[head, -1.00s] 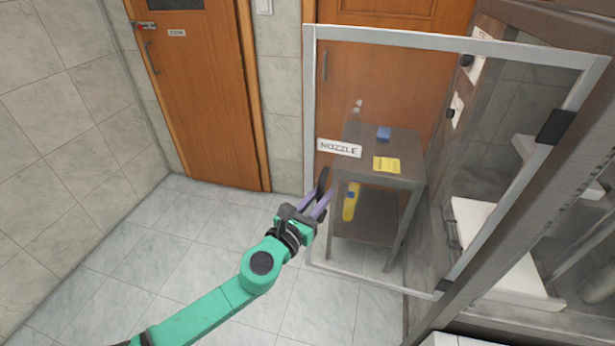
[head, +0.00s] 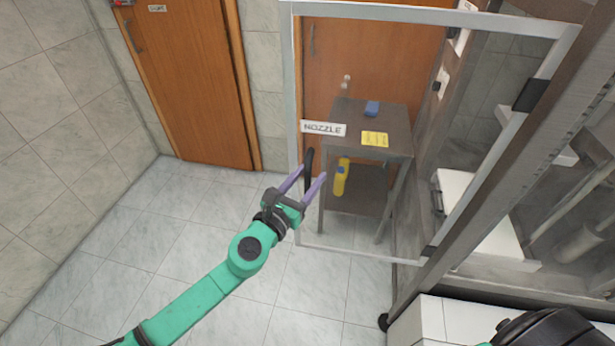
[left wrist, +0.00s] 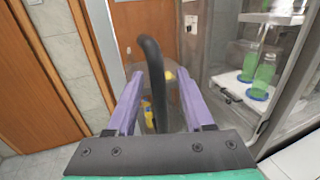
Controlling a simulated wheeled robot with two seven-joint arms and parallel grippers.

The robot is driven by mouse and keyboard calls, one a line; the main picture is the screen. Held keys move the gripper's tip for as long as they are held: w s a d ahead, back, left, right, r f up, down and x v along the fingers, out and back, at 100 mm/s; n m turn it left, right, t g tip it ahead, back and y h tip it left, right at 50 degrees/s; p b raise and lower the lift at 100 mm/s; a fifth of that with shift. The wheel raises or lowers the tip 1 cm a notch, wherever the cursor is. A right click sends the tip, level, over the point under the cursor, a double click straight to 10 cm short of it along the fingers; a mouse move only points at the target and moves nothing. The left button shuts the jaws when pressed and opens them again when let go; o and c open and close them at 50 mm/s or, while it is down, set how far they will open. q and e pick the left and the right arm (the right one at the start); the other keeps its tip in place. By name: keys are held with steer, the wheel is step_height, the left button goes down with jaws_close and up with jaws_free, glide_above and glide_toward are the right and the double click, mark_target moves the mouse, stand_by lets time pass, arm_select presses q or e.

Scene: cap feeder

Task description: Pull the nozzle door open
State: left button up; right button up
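The nozzle door is a clear panel in a grey frame (head: 292,90) with a white NOZZLE label (head: 323,128). It stands swung out from the cabinet, with dark hinges (head: 531,95) on its right edge. Its black curved handle (head: 308,168) is low on the left edge. My left gripper (head: 303,182) is at the handle, with its purple fingers apart. In the left wrist view the handle (left wrist: 152,75) rises between the open fingers, with gaps visible on both sides. My right gripper is not in view.
The cabinet post (head: 500,180) is to the right. Tiled floor (head: 120,250) left of the door is clear.

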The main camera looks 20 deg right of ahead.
arm_select(q)
steer(key=shift+a+f, duration=0.1)
steer(key=shift+a, duration=0.05)
steer(key=b+v, duration=0.2)
steer(key=v, duration=1.2)
steer(key=shift+s, duration=0.25)
